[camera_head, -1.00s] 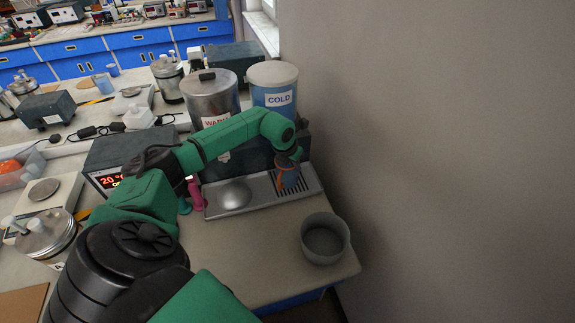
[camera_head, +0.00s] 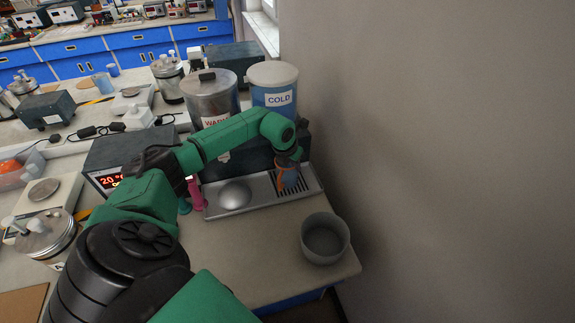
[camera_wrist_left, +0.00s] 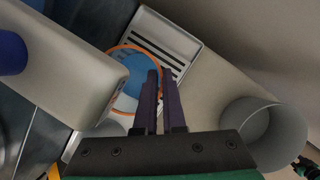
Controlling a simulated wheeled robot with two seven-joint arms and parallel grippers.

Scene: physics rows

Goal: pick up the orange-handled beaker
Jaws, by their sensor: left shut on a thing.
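The orange-handled beaker (camera_head: 291,181) is small and bluish, at the right end of the drip tray (camera_head: 252,205), over its slotted grate. In the left wrist view the beaker (camera_wrist_left: 125,97) shows from above, with an orange rim and blue inside. My left gripper (camera_head: 289,160) reaches it from above and behind. In the wrist view its two dark fingers (camera_wrist_left: 161,76) are close together at the beaker's right side, shut on it, apparently at the handle. The fingers hide part of the handle. I cannot tell whether the beaker touches the grate.
The WARM urn (camera_head: 209,97) and blue COLD urn (camera_head: 278,98) stand behind the tray. An open grey pot (camera_head: 325,239) stands at the front right corner. A pink object (camera_head: 197,196) is left of the tray. A wall (camera_head: 430,150) closes the right side.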

